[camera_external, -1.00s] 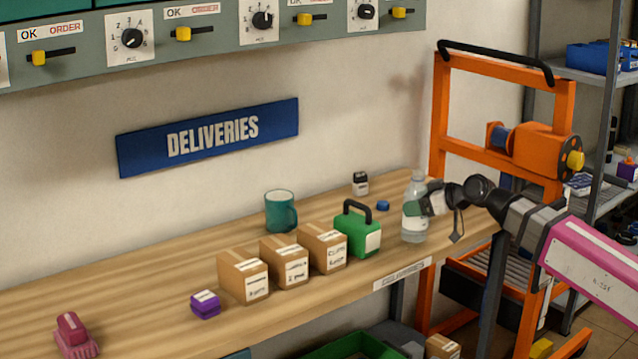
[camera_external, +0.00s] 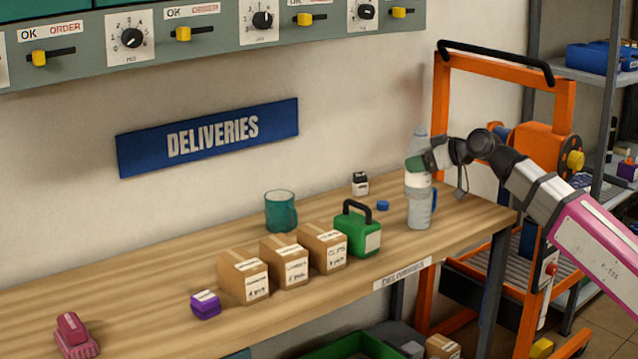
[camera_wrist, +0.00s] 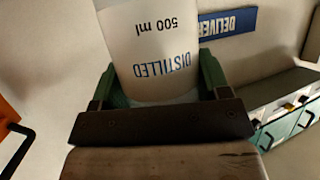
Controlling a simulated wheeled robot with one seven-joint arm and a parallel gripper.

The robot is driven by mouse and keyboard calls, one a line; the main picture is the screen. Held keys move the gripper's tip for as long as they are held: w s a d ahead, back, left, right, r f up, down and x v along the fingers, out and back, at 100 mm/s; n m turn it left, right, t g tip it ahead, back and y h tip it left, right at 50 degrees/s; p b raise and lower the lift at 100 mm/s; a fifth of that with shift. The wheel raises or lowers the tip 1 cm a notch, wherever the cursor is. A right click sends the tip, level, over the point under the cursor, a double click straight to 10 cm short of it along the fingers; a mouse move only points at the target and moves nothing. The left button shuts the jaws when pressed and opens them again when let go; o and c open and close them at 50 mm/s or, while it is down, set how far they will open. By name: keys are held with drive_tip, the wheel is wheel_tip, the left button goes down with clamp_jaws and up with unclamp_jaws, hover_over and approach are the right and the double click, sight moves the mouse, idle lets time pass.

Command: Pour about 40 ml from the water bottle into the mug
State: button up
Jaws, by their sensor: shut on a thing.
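The water bottle (camera_external: 418,181) is clear with a white label and is held upright, raised above the right end of the bench. In the wrist view its label (camera_wrist: 155,50) reads "DISTILLED 500 ml", upside down. My gripper (camera_external: 416,163) is shut around the bottle's upper part; its green fingers (camera_wrist: 160,88) sit on either side of it in the wrist view.
A clear container (camera_external: 420,212) with a blue part stands below the bottle. A blue cap (camera_external: 383,206), a small white-and-black item (camera_external: 360,184), a green case (camera_external: 356,235) and cardboard boxes (camera_external: 290,262) stand nearby. An orange frame (camera_external: 440,110) stands right. The bench (camera_external: 130,290) has room left.

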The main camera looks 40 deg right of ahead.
drive_tip(key=shift+r, duration=1.4)
drive_tip(key=w+a+f+n+g+y, duration=0.2)
drive_tip(key=w+a+n+g+y, duration=0.1)
drive_tip(key=w+a, duration=0.7)
drive_tip(key=w+a+f+n+g+y, duration=0.3)
drive_tip(key=w+a+n, duration=0.3)
drive_tip(key=w+a, duration=0.4)
drive_tip(key=shift+w+a+g+y, duration=0.25)
drive_tip(key=shift+a+g+y, duration=0.4)
drive_tip(key=shift+a, duration=0.8)
drive_tip(key=shift+w, duration=0.1)
